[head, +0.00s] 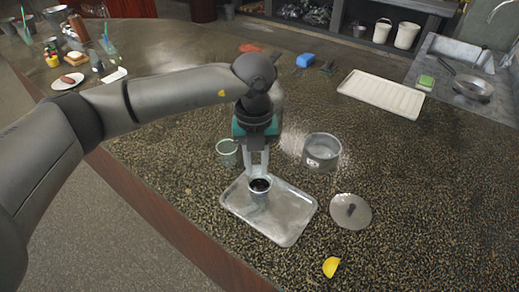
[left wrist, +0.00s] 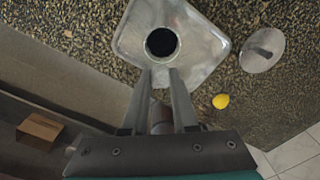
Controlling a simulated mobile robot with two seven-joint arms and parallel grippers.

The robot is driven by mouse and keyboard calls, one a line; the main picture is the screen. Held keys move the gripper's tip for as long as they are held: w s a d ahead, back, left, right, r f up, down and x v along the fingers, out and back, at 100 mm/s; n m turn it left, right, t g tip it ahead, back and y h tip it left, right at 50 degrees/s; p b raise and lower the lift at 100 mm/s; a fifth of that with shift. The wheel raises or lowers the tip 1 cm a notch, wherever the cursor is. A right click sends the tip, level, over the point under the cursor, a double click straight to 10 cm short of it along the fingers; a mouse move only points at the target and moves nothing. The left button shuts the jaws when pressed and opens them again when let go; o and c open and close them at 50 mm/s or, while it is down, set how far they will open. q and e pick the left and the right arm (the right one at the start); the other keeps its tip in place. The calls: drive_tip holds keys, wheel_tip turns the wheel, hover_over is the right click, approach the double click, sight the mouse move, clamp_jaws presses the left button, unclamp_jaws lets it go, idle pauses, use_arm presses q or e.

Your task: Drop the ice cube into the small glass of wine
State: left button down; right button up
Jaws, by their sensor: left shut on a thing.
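The small glass of wine (head: 258,199), with dark wine inside, stands upright on a metal tray (head: 289,233). In the left wrist view, the round dark wine surface (left wrist: 161,42) lies just beyond my fingertips. My left gripper (head: 257,172) points down at the far side of the glass, its tips close to the rim. It also shows in the left wrist view (left wrist: 160,76), with its fingers a small gap apart, shut on the ice cube. The cube is pale and hard to make out between the tips. I cannot tell whether the gripper touches the glass. My right gripper is out of view.
A metal pot (head: 321,152) stands behind the tray, and its lid (head: 351,211) lies to the right. An empty clear glass (head: 228,153) is behind left. A yellow wedge (head: 331,267) lies in front. A white board (head: 381,96) is farther back.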

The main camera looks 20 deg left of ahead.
sight(259, 171)
use_arm(q)
drive_tip(key=f+n, duration=0.1)
drive_tip(key=n, duration=0.2)
drive_tip(key=w+f+n+b, duration=0.1)
drive_tip(key=f+n, duration=0.1)
drive_tip(key=n, duration=0.2)
drive_tip(key=w+f+n, duration=0.1)
drive_tip(key=n, duration=0.3)
drive_tip(key=shift+f+b, duration=0.35)
drive_tip(key=shift+r, duration=0.1)
drive_tip(key=c, duration=0.6)
unclamp_jaws()
idle(0.5)
